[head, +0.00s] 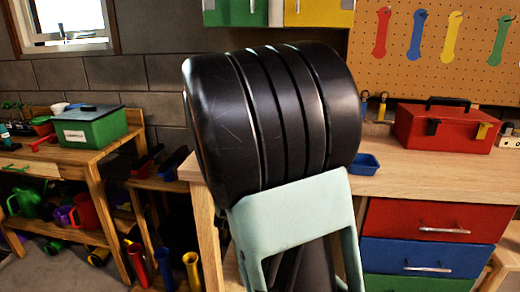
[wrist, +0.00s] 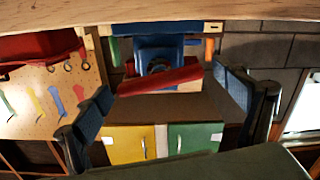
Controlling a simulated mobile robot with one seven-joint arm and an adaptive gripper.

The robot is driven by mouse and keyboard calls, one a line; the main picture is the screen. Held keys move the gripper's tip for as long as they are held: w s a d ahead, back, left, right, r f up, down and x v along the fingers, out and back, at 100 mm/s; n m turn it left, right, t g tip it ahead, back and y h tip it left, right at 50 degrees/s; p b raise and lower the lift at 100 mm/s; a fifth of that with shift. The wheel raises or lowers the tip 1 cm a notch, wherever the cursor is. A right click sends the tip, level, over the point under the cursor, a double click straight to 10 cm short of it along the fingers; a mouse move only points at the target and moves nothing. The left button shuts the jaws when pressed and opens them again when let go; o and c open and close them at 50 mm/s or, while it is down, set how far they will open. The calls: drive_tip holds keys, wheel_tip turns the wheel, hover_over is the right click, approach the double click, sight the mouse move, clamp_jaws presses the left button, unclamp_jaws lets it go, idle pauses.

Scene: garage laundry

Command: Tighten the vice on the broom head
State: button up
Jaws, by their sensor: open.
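In the wrist view, which looks upside down, a blue vice (wrist: 155,48) is fixed at the edge of the wooden workbench (wrist: 60,20). A long red bar (wrist: 160,80) lies across it, slightly tilted; I cannot tell whether this is the broom head or part of the vice. My gripper (wrist: 163,84) is open, with one dark blue-padded finger on each side of the red bar. No contact with the bar shows. In the head view my own arm blocks the middle, so the vice and gripper are hidden there.
A red toolbox (head: 445,128) and a small blue tray (head: 366,163) stand on the bench, above red, blue and green drawers. A pegboard (head: 460,55) hangs behind. A second bench with a green box (head: 88,133) stands at left. Yellow and green cabinets (wrist: 130,144) hang on the wall.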

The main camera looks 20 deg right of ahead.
drive_tip(key=shift+w+d, duration=0.15)
drive_tip(key=shift+w, duration=0.05)
drive_tip(key=shift+c, duration=0.3)
drive_tip(key=c, duration=1.1)
drive_tip(key=shift+f+m+b, duration=0.15)
drive_tip(key=shift+m+b, duration=0.35)
drive_tip(key=shift+b, duration=0.15)
drive_tip(key=shift+m+b, duration=0.75)
drive_tip(key=shift+m, duration=0.25)
drive_tip(key=shift+r, duration=0.2)
drive_tip(key=o, duration=1.2)
drive_tip(key=shift+c, duration=0.2)
